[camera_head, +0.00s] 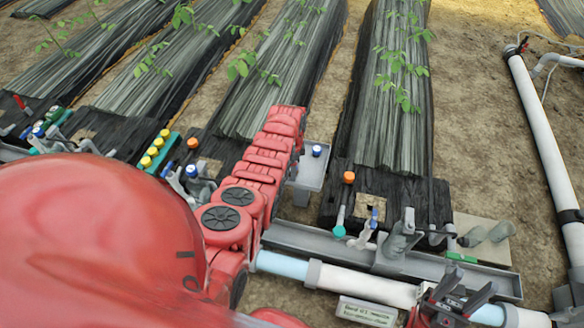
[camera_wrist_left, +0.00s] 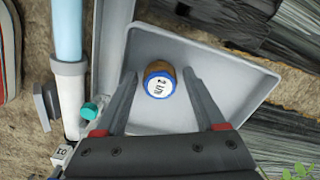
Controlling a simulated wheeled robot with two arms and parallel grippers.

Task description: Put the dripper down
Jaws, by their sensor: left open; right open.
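The dripper (camera_wrist_left: 159,80) has a white top marked like "2 l/h", a blue rim and a brownish side. It sits in a grey tray (camera_wrist_left: 225,75), between the fingers of my open left gripper (camera_wrist_left: 159,73), with gaps visible beside it. In the head view the dripper (camera_head: 317,150) shows as a small blue and white cap in the tray (camera_head: 309,178), just right of my left arm; my left gripper is hidden there. My right gripper (camera_head: 440,300) is low at the right, over the pipe, open, with nothing visible in it.
A green rack with yellow-topped pieces (camera_head: 155,152) stands left of my arm. An orange-capped piece (camera_head: 348,177) is right of the tray. A grey channel (camera_head: 330,244) and a white pipe (camera_head: 362,284) run along the front. Plastic-covered plant beds (camera_head: 392,110) lie behind.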

